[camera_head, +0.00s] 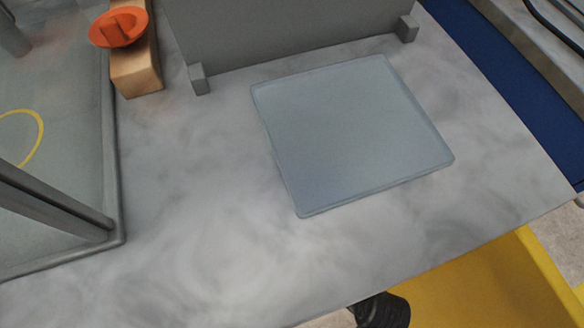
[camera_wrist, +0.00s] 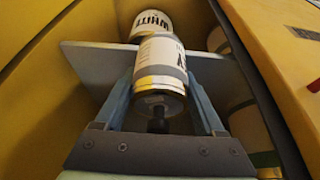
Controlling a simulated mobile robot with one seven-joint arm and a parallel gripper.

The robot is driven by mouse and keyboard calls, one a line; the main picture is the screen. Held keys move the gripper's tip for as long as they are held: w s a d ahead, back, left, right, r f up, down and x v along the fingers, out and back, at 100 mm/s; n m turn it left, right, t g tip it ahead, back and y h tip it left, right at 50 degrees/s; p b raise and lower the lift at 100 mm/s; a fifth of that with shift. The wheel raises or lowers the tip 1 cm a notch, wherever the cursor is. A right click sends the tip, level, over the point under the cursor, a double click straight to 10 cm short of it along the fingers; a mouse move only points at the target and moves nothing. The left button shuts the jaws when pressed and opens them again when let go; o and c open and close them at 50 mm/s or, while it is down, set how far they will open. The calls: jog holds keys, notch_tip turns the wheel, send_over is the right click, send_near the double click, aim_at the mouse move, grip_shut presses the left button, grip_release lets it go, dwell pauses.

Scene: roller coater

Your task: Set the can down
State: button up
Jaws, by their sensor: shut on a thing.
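A grey shelf plate (camera_wrist: 90,58) spans behind the held can, inside yellow walls. I cannot tell whether the held can touches the shelf. Neither can shows in the head view.
More pale cans (camera_wrist: 246,122) stand at the right of the wrist view, beside a yellow panel (camera_wrist: 285,50). In the head view, a bare blue-grey mat (camera_head: 350,135) lies on the marbled table (camera_head: 200,215). An orange knob (camera_head: 120,27) is on a wooden block, and a yellow cabinet (camera_head: 480,285) is below.

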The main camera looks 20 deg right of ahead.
jog(key=w+b, duration=0.1)
jog(key=w, duration=0.4)
jog(key=w+b, duration=0.1)
jog(key=w, duration=0.5)
jog(key=w+b, duration=0.1)
jog(key=w, duration=0.4)
jog(key=shift+w+a, duration=0.3)
jog(key=shift+w, duration=0.15)
notch_tip(320, 180, down, 4)
jog(key=shift+r+b, duration=0.2)
jog(key=shift+b, duration=0.9)
jog(key=shift+r, duration=0.1)
jog(key=o, duration=1.6)
jog(key=shift+c, duration=0.2)
